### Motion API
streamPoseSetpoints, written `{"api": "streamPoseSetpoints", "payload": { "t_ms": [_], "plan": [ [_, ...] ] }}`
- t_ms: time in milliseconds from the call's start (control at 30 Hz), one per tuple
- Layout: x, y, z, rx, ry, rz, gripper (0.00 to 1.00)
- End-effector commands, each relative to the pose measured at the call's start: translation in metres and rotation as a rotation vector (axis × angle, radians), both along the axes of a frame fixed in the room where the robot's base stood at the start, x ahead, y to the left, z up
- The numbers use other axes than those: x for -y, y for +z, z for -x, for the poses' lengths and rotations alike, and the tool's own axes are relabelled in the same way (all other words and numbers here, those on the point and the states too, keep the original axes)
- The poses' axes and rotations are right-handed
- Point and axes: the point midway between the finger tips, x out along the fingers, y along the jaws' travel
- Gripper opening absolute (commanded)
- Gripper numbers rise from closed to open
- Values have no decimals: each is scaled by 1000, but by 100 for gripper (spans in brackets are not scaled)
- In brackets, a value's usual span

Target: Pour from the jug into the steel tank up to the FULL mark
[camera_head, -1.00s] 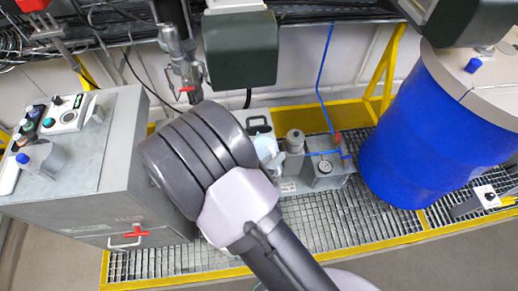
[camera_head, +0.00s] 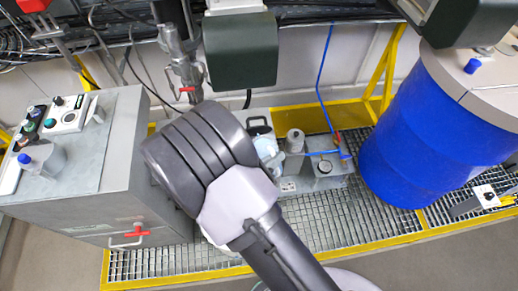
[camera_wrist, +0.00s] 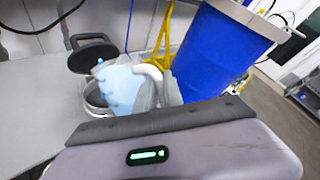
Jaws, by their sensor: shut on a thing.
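My gripper (camera_wrist: 160,91) is shut on the jug's white handle (camera_wrist: 152,74). The jug (camera_wrist: 121,88) is translucent with pale blue liquid in it. In the wrist view it is beside and partly in front of a round opening (camera_wrist: 92,100) with a raised black lid (camera_wrist: 93,56). In the head view, the jug (camera_head: 267,148) shows beyond my arm, close to the grey steel tank (camera_head: 328,182), which has a gauge. My arm hides the gripper there. The jug's exact tilt and any flow cannot be told. No FULL mark is readable.
A blue drum (camera_head: 428,140) stands right of the tank. A grey cabinet (camera_head: 80,205) with controls on top is at left. A dark green box (camera_head: 240,50) and a valve pipe (camera_head: 185,70) hang above. Yellow-edged grating (camera_head: 340,225) lies in front.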

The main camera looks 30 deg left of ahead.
Motion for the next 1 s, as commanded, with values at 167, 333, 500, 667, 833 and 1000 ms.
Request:
{"api": "streamPoseSetpoints", "payload": {
  "t_ms": [167,333,500,667,833,1000],
  "plan": [
    [0,1,0,-3,0,5,0],
    [-1,1,-1,-7,0,11,0],
    [-1,1,-1,-11,-1,16,0],
    [-2,1,-1,-15,-1,23,0],
    [-2,2,-2,-19,-1,29,0],
    [-2,2,-2,-23,-1,35,0]
  ]
}}
